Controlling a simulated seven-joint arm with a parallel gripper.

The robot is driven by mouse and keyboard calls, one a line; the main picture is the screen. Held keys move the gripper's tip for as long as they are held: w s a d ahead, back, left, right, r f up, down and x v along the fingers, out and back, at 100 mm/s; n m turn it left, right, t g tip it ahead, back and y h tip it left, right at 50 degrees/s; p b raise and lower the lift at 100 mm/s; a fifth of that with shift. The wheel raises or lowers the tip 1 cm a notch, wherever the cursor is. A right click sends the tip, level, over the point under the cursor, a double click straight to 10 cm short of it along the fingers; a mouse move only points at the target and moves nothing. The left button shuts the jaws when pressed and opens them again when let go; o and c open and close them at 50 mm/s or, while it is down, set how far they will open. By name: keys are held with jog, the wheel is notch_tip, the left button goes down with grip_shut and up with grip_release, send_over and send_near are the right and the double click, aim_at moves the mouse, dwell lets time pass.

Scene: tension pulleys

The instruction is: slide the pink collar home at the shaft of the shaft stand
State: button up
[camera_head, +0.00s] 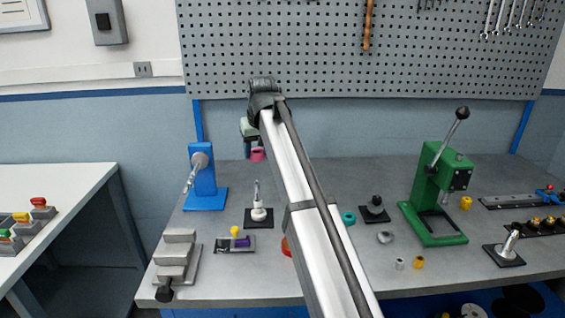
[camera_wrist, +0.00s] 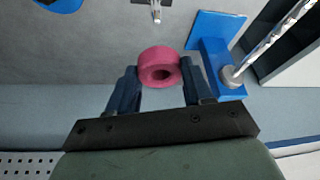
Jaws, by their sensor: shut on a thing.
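The pink collar (camera_head: 257,155) is a short thick ring, held in the air above the back of the bench. In the wrist view the collar (camera_wrist: 157,56) sits between both fingertips, its hole facing the camera. My gripper (camera_wrist: 159,72) is shut on its sides. The blue shaft stand (camera_head: 205,182) is below and left of the collar in the head view, with a silver shaft (camera_head: 190,182) sticking out toward the front left. In the wrist view this stand (camera_wrist: 215,64) and its ribbed shaft (camera_wrist: 268,48) are at the right. The collar is clear of the shaft.
A black plate with an upright silver pin and white base (camera_head: 259,213) stands right of the blue stand. A stepped grey block (camera_head: 176,258) and a small fixture with a yellow knob (camera_head: 235,243) are in front. A green press (camera_head: 436,190) stands right. My arm hides the bench middle.

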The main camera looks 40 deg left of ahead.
jog(key=shift+a+n, duration=0.25)
jog(key=shift+n, duration=0.25)
send_over(258, 186)
jog(key=shift+f, duration=3.4)
jog(key=shift+f, duration=0.6)
jog(key=shift+f, duration=1.05)
jog(key=shift+f, duration=0.35)
jog(key=shift+f, duration=1.05)
jog(key=shift+f, duration=0.35)
